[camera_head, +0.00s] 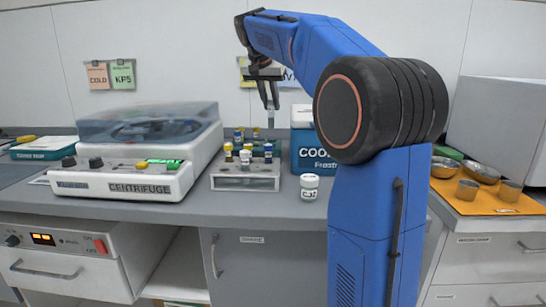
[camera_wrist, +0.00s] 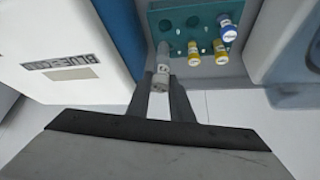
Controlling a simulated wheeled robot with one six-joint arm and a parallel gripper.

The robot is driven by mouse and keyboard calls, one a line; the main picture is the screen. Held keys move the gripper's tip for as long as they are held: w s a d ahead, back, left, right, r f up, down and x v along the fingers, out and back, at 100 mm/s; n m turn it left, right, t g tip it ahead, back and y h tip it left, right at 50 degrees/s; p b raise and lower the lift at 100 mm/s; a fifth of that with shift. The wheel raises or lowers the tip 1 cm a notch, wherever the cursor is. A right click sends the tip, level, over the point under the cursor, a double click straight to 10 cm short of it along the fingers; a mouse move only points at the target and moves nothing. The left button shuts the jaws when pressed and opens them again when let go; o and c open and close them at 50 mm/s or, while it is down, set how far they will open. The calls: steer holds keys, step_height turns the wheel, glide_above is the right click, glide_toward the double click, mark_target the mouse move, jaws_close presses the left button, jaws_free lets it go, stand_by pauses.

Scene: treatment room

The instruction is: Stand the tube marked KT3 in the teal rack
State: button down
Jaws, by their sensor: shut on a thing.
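My gripper (camera_head: 269,92) is raised above the rack area on the counter, fingers pointing down. It is shut on a pale grey tube (camera_wrist: 160,76), which hangs below the fingers in the head view (camera_head: 271,118). I cannot read a mark on this tube. The teal rack (camera_wrist: 172,16) shows at the top of the wrist view, just beyond the tube's end, with several empty holes at its left. It holds tubes with blue (camera_wrist: 228,34) and yellow (camera_wrist: 220,48) caps. I cannot tell whether the held tube touches the rack. In the head view a rack (camera_head: 246,184) looks greyish.
A centrifuge (camera_head: 130,188) stands left of the rack and a blue cooler box (camera_head: 313,152) right of it. A white-lidded jar (camera_head: 309,188) stands in front of the cooler. An orange mat (camera_head: 478,205) with metal bowls lies at the right. The front counter strip is mostly clear.

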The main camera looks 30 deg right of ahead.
mark_target(270, 127)
step_height(270, 127, down, 10)
steer(key=shift+d+f, duration=0.1)
steer(key=shift+f, duration=0.15)
stand_by(0.4)
steer(key=shift+f, duration=0.2)
steer(key=c, duration=1.6)
jaws_free()
steer(key=shift+o, duration=0.2)
steer(key=shift+r, duration=0.15)
steer(key=v, duration=1.2)
steer(key=shift+s, duration=0.1)
